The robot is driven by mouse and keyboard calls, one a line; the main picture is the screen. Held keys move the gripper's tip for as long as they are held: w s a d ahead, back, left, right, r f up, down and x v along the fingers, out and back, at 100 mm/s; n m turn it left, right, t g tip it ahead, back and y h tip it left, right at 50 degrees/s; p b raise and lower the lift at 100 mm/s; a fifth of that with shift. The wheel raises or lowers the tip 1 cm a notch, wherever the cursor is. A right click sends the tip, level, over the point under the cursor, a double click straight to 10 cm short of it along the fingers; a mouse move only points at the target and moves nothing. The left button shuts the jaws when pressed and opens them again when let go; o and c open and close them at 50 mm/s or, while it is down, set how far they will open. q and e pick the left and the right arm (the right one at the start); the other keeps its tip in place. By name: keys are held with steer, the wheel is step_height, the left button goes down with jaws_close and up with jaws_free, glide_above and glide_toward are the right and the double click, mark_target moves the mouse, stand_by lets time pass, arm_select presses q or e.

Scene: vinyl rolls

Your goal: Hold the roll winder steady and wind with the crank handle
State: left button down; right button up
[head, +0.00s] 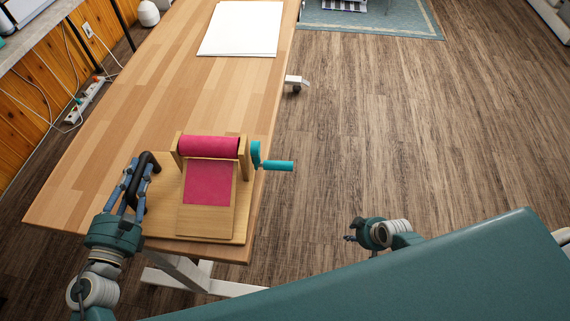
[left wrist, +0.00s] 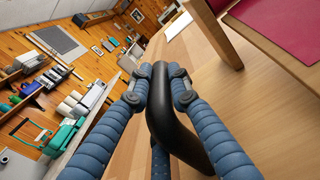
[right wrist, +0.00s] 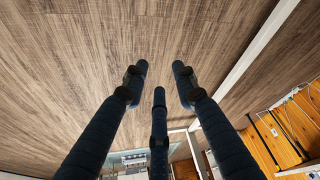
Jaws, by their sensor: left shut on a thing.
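The roll winder (head: 245,205) is a wooden frame on a wooden base board near the table's front right corner. It carries a red-pink vinyl roll (head: 209,146), with a flat red sheet (head: 209,183) running down the sloped board. A teal crank handle (head: 277,166) sticks out to the right, past the table edge. A black curved bar (head: 153,160) stands at the base's left side. My left gripper (head: 135,180) is shut on this bar, which also shows between its fingers in the left wrist view (left wrist: 160,105). My right gripper (head: 352,231) is open and empty, over the floor, right of and nearer than the crank.
The wooden table (head: 140,105) is clear behind the winder up to a stack of white sheets (head: 240,28). The floor (head: 400,130) right of the table is free. A teal surface (head: 420,275) fills the lower right of the head view.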

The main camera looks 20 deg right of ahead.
steer(key=w+a+r+n+t+y, duration=0.1)
steer(key=w+r+n+y, duration=0.1)
steer(key=w+r, duration=0.95)
steer(key=n+g+y, duration=0.2)
steer(key=n+y, duration=0.5)
steer(key=n, duration=0.3)
glide_toward(292, 164)
steer(key=a+f, duration=0.1)
steer(key=a, duration=0.1)
steer(key=shift+w+a, duration=0.2)
steer(key=shift+w, duration=0.25)
steer(key=shift+f, duration=0.1)
steer(key=shift+h, duration=0.3)
steer(key=shift+x, duration=4.5)
steer(key=shift+s, duration=0.15)
jaws_close()
